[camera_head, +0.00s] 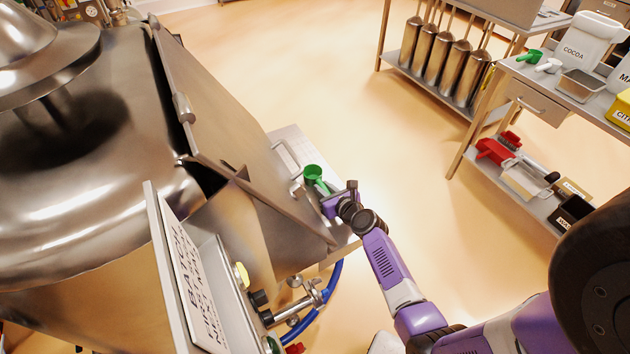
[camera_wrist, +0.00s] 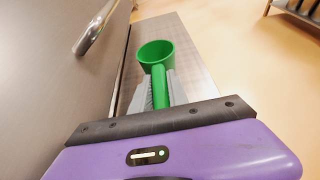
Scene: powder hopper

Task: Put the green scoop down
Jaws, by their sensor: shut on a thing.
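The green scoop (camera_head: 314,173) is at the side of the large metal hopper, over a narrow metal shelf (camera_head: 287,137). My gripper (camera_head: 327,195) is shut on the scoop's handle. In the wrist view the scoop's round cup (camera_wrist: 156,52) points away from me, its opening facing up, and its handle lies between the two fingers of my gripper (camera_wrist: 159,90). The shelf (camera_wrist: 178,32) shows beneath and beyond the scoop. I cannot tell whether the scoop touches the shelf.
The hopper's metal wall (camera_wrist: 62,60) with a bar handle (camera_wrist: 97,28) stands close on the left. A blue hose (camera_head: 327,295) and valve lie below the shelf. A bench (camera_head: 517,68) at right holds a cocoa tub (camera_head: 582,45) and another green scoop (camera_head: 530,56). Open floor lies between.

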